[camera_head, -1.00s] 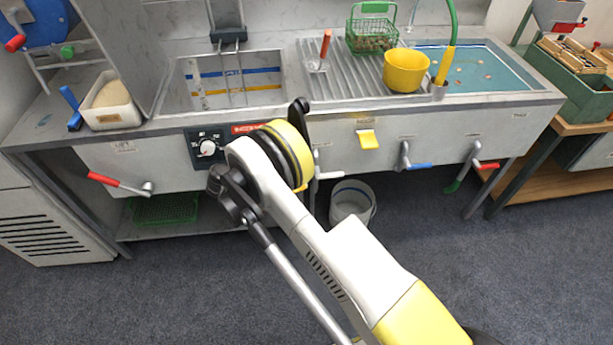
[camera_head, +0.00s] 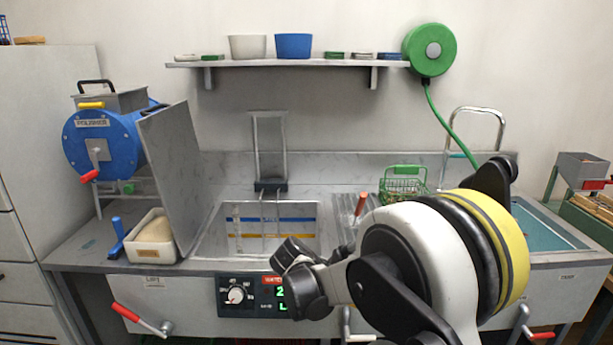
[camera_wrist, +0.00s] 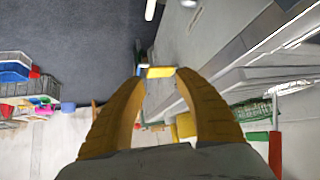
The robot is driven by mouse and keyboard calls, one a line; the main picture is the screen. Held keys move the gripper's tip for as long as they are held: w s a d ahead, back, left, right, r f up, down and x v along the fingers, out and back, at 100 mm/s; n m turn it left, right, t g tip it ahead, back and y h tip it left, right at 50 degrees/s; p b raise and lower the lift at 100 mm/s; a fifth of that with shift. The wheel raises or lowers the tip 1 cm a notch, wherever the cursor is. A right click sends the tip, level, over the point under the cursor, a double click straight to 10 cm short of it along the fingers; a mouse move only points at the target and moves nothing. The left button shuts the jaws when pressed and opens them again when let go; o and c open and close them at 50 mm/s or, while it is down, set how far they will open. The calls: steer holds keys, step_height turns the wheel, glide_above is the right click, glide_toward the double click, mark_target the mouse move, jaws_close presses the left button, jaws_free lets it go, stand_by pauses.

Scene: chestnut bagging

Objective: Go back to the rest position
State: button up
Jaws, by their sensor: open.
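My gripper (camera_wrist: 160,80) shows in the wrist view as two yellow fingers with their tips apart. Nothing is held between them. A small yellow piece (camera_wrist: 160,72) appears beyond the fingertips; I cannot tell how far off it is. In the head view my arm is folded up large in front of the bench's right half, and the fingers cannot be made out there.
The steel bench holds a sink (camera_head: 225,240), a white bin (camera_head: 151,238), a green basket (camera_head: 402,185) and a blue drum machine (camera_head: 100,145). A shelf (camera_head: 290,64) carries two tubs. A red-handled lever (camera_head: 128,313) sticks out in front. Dark floor (camera_wrist: 85,30) shows clear.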

steer(key=s+d+r+n+y, duration=0.2)
steer(key=s+d+r+n, duration=0.1)
steer(key=s+r, duration=0.25)
steer(key=s+d+r+n+y, duration=0.25)
steer(key=s+r+n, duration=0.2)
steer(key=s, duration=0.25)
steer(key=s+r+n+t+y, duration=0.2)
steer(key=s+n, duration=0.4)
steer(key=s, duration=0.9)
steer(key=shift+d+t+y, duration=0.3)
steer(key=shift+t+y, duration=0.4)
steer(key=shift+y, duration=0.15)
